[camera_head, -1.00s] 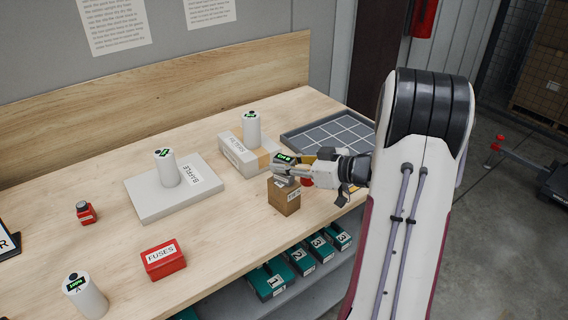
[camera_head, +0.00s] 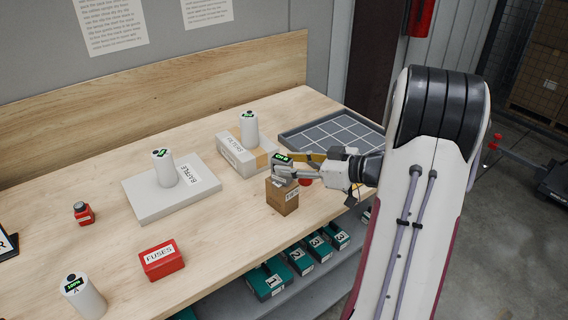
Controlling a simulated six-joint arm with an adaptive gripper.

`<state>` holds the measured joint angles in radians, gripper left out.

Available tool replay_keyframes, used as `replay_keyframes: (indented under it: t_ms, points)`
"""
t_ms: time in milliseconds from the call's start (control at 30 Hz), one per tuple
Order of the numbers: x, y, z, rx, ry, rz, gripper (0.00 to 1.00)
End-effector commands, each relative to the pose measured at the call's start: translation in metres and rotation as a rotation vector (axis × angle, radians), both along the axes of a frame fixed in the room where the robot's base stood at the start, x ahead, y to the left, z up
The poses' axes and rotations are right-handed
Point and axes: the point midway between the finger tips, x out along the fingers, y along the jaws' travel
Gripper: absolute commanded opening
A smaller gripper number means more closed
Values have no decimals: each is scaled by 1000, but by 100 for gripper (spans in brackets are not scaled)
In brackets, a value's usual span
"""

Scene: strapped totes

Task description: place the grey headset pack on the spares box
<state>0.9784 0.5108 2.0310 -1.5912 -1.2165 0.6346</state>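My gripper (camera_head: 289,172) is at the front right of the bench, fingers pointing left. It appears shut on a small grey pack with a green display (camera_head: 282,158), which I take as the grey headset pack; the fingers partly hide it. Right below is a small brown box (camera_head: 281,199) with a white label too small to read, probably the spares box. The pack is over the box's top; I cannot tell whether it touches.
A grey slab marked BAFFLE (camera_head: 140,205) bears another cylinder (camera_head: 163,169). A grey gridded tray (camera_head: 291,137) lies behind my gripper. A red FUSES box (camera_head: 162,262) stands at the front. Bare wood lies between.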

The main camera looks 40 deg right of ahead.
Motion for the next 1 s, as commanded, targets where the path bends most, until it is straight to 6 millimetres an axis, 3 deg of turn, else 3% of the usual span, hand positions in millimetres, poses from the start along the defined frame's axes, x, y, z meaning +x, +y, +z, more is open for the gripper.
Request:
replay_keyframes:
  t_ms: [600,1000]
  points:
    - [-68,-30,23,-1,-1,-2,37]
    - [-79,-33,26,-1,0,1,37]
